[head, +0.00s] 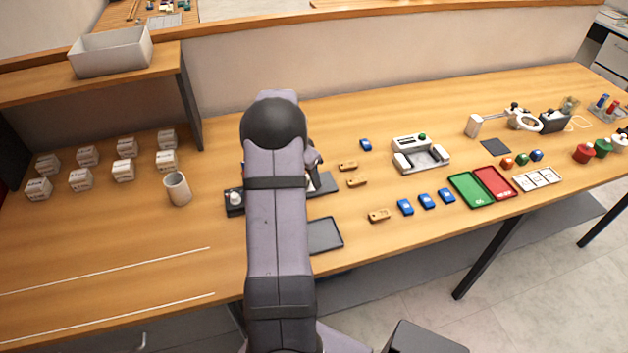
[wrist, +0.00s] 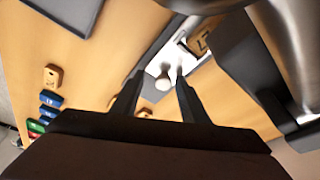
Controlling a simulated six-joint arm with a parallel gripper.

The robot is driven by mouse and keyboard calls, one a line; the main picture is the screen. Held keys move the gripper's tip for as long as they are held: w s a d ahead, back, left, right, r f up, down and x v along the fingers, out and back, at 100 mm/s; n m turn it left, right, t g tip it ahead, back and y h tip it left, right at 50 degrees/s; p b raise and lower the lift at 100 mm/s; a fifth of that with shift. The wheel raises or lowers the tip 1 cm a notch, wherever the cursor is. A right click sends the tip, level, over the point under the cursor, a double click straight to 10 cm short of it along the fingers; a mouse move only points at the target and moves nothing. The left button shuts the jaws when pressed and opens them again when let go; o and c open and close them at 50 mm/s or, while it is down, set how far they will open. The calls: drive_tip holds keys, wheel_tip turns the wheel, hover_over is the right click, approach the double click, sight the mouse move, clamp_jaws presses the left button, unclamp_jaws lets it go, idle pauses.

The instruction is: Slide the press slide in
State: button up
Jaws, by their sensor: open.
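In the wrist view my gripper (wrist: 158,90) is open, with its two dark fingers apart. A pale round knob (wrist: 163,83) shows between the fingertips, on a white slide plate (wrist: 172,62). I cannot tell whether the fingers touch the knob. A wooden tag with dark marking (wrist: 201,42) lies at the far end of the white plate. In the head view my arm hides the gripper and most of the press. Parts of its dark base (head: 325,184) show to the right of my arm.
A dark block with a pale knob (head: 235,199) and a grey cup (head: 177,188) stand left of my arm. A dark tray (head: 325,235) lies in front. Wooden tags (head: 357,181) and blue tags (head: 405,207) lie to the right. The front left table is mostly clear.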

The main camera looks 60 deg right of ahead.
drive_tip(key=shift+w+d+r+p, duration=0.1)
drive_tip(key=shift+r+p, duration=0.75)
drive_tip(key=shift+r, duration=0.8)
drive_tip(key=shift+w+d+r+p, duration=0.1)
drive_tip(key=shift+r+p, duration=0.7)
drive_tip(key=shift+r, duration=0.8)
